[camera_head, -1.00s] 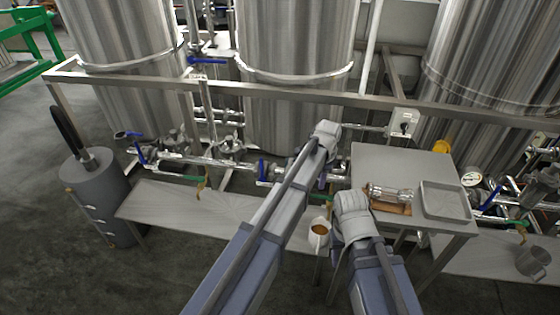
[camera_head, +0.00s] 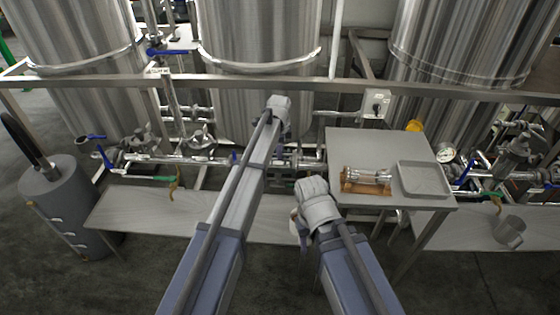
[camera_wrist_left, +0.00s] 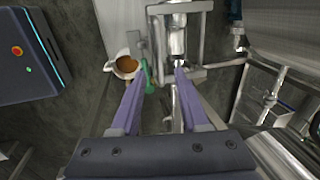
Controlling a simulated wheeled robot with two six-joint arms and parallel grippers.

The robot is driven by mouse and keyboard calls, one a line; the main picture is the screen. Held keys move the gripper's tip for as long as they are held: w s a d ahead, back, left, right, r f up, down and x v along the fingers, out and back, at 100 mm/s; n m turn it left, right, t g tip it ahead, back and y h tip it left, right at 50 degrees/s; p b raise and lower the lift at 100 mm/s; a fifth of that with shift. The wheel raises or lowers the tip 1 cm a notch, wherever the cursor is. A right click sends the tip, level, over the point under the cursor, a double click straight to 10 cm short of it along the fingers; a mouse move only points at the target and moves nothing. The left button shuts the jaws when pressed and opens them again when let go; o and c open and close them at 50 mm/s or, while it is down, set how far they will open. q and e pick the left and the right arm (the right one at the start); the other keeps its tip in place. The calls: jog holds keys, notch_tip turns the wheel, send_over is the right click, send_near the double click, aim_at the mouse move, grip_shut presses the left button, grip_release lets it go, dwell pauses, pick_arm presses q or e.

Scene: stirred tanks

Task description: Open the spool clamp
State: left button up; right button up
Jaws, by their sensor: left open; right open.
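I cannot single out the spool clamp with certainty. In the left wrist view a shiny metal fitting (camera_wrist_left: 177,40) of the pipe line lies just beyond my left fingertips, inside a metal frame. My left gripper (camera_wrist_left: 162,72) is open, with a green valve handle (camera_wrist_left: 147,76) showing between its fingers. In the head view my left arm reaches over the pipe line to the left gripper (camera_head: 278,106), whose fingers are hidden. My right gripper (camera_head: 316,194) is lower, left of the small table; its fingers are hidden too. A glass spool (camera_head: 366,175) lies on a wooden cradle (camera_head: 364,188) on that table.
The small steel table (camera_head: 350,145) also carries a shallow tray (camera_head: 424,179). A mug of brown liquid (camera_wrist_left: 126,65) stands close left of my left fingers. Pipes, valves and a horizontal rail (camera_head: 225,86) run before the tanks (camera_head: 258,35). A grey cylinder (camera_head: 62,200) stands at left.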

pick_arm(q)
jog(key=f+b, duration=0.1)
jog(key=f, duration=0.1)
jog(key=f+b, duration=0.2)
jog(key=shift+w, duration=0.4)
jog(key=shift+c, duration=0.3)
grip_shut()
dwell(0.8)
